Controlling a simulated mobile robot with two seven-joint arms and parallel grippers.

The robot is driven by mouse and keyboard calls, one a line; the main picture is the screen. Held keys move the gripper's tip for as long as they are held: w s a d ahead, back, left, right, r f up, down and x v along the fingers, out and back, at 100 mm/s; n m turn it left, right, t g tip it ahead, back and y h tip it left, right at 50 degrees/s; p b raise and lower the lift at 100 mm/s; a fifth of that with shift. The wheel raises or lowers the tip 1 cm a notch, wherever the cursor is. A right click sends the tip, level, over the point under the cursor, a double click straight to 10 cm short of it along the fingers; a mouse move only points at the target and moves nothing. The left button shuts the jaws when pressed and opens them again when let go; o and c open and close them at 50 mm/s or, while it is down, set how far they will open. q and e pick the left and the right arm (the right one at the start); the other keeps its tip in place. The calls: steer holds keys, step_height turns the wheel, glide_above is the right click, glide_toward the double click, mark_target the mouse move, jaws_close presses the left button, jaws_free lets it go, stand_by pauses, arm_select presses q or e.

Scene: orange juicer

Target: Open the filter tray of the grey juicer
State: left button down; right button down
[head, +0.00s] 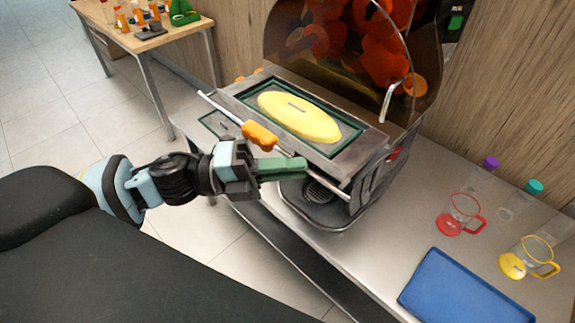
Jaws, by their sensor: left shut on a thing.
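The grey juicer (372,182) stands on the metal counter, with a tinted clear cover (283,38) over several oranges. Its flat upper part carries a yellow oval piece (318,122) inside a green-edged frame. A thin metal bar (222,108) runs along the front, with an orange grip (259,135) on it. My left gripper (300,168) has its green fingers at this bar, to the right of the orange grip, and is shut on it. The fingers hide a short part of the bar. I cannot tell which part is the filter tray. My right gripper is not in view.
A blue tray (465,290), a red-handled jug (462,215) and a yellow-handled jug (528,258) are on the counter at right. Clear bottles with purple (490,163) and teal (533,187) caps stand behind. A wooden table (150,38) is at back left.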

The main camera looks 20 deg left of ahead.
arm_select(q)
steer(key=shift+w, duration=0.1)
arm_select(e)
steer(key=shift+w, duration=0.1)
arm_select(q)
steer(key=c, duration=2)
jaws_free()
steer(key=o, duration=0.5)
steer(key=shift+c, duration=0.2)
